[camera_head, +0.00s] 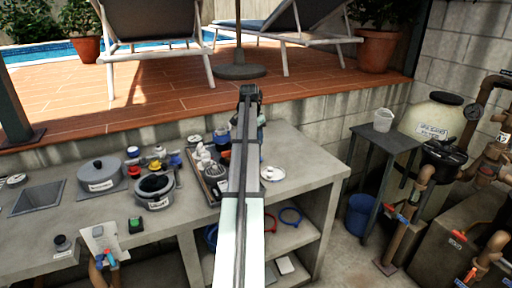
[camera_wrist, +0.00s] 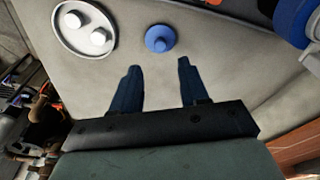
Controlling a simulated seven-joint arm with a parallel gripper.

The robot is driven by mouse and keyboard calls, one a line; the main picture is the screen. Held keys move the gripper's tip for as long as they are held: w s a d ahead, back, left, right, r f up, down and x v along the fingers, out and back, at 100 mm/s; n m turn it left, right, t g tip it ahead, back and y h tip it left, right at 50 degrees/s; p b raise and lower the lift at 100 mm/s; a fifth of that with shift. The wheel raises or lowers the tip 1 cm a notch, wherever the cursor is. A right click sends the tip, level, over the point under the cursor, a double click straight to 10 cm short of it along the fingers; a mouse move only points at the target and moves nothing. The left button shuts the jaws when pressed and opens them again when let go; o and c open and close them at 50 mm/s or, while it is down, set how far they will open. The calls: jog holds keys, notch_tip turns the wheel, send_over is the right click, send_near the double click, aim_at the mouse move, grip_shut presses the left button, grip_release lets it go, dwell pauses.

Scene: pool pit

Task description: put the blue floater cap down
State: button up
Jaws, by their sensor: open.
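The blue floater cap (camera_wrist: 161,38) shows in the wrist view as a round blue disc with a small knob, lying on the grey counter (camera_wrist: 220,60). My gripper (camera_wrist: 158,68) is open, with its two dark blue fingers apart and nothing between them. The cap is just beyond the fingertips, apart from both. In the head view my arm extends over the counter and hides the gripper's fingertips and the cap.
A white oval dish (camera_wrist: 66,42) with two white pieces lies beside the cap; the dish (camera_head: 272,173) also shows in the head view. A blue object (camera_wrist: 296,20) is at the wrist view's upper right. Bare counter surrounds the cap.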

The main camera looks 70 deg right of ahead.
jog(key=shift+w+a+r, duration=0.1)
jog(key=shift+a+r, duration=0.05)
jog(key=shift+r, duration=0.95)
jog(key=shift+w+a+r, duration=0.1)
jog(key=shift+a+r, duration=0.05)
jog(key=shift+r, duration=0.9)
